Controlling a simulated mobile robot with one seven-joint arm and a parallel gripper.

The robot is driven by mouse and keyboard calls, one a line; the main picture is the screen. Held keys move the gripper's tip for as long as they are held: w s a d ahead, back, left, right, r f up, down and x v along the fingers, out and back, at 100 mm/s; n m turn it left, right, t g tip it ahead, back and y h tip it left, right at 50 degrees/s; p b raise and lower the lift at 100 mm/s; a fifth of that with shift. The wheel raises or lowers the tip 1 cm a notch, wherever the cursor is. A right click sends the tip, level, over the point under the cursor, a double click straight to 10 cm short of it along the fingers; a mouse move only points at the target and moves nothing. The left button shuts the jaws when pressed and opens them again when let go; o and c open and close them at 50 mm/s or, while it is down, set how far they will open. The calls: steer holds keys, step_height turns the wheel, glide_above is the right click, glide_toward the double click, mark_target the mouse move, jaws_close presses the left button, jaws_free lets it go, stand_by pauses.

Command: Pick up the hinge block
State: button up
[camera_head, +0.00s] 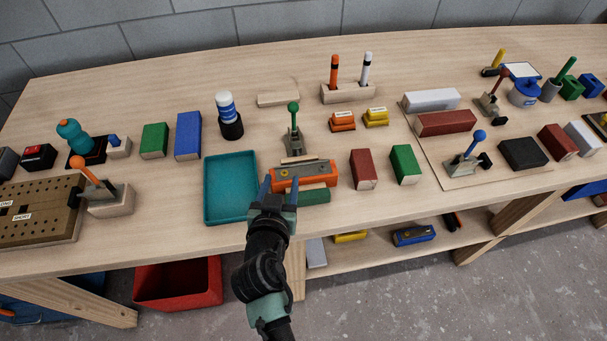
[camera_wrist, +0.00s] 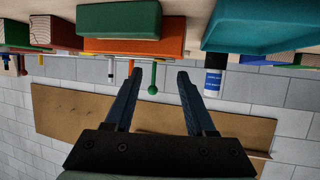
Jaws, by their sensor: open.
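No part in view is labelled as the hinge block; the likeliest is an orange block (camera_head: 318,172) with dark and brass-coloured marks on top, at the table's front, right of the teal tray. It also shows in the wrist view (camera_wrist: 150,47), behind a green block. My gripper (camera_head: 279,190) is open and empty at the orange block's left front end. In the wrist view my gripper (camera_wrist: 155,78) has its two fingers wide apart with nothing between them. I cannot tell whether a finger touches the block.
A green block (camera_head: 314,196) lies close in front of the orange one. A teal tray (camera_head: 207,202) is to the left. A green-knobbed lever (camera_head: 294,122) stands behind. Red (camera_head: 363,170) and green (camera_head: 405,165) blocks are to the right. A red bin (camera_head: 180,285) sits below.

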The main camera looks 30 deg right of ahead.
mark_target(283, 181)
steer(key=shift+x, duration=1.85)
steer(key=shift+r, duration=0.1)
jaws_close()
